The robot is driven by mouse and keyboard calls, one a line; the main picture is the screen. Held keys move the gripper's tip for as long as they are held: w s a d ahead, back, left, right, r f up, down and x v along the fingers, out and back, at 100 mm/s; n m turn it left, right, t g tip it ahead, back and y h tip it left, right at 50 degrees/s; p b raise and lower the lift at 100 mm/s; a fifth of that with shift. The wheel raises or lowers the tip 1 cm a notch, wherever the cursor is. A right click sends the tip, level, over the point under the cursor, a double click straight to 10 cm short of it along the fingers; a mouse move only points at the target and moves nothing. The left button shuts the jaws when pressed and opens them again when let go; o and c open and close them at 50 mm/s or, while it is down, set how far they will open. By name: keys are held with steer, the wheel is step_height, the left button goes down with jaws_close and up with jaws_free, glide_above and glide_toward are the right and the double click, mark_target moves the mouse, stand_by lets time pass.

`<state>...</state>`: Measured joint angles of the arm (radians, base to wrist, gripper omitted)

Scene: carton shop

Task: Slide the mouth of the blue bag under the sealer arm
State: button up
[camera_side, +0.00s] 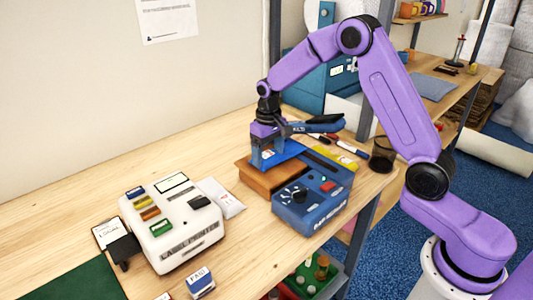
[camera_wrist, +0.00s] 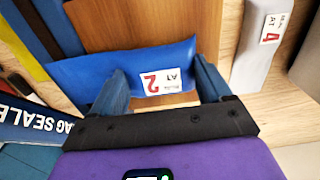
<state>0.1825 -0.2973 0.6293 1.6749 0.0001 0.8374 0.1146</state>
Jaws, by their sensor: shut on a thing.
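The blue bag (camera_wrist: 125,68) with a white label marked 2 lies between the two fingers of my gripper (camera_wrist: 160,80), which is shut on it. In the side view the bag (camera_side: 287,153) is at my gripper (camera_side: 266,158), above a brown wooden block (camera_side: 268,179). The blue bag sealer (camera_side: 312,203) stands right beside the block. Its sealer arm (camera_side: 322,124) is raised, with a dark handle. In the wrist view the sealer's lettered part (camera_wrist: 35,132) is at the left, close to the bag's left end. I cannot tell whether the mouth is under the arm.
A white label printer (camera_side: 172,228) stands at the front left, with a pale packet (camera_side: 222,198) beside it. The table's right edge is close to the sealer. Bare wood lies at the left.

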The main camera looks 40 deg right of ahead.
steer(key=shift+f, duration=0.15)
stand_by(0.6)
steer(key=o, duration=1)
steer(key=shift+a+r, duration=0.2)
steer(key=shift+r, duration=0.8)
steer(key=shift+a+r, duration=0.2)
steer(key=shift+r, duration=0.8)
steer(key=shift+a+r, duration=0.2)
steer(key=shift+r, duration=0.8)
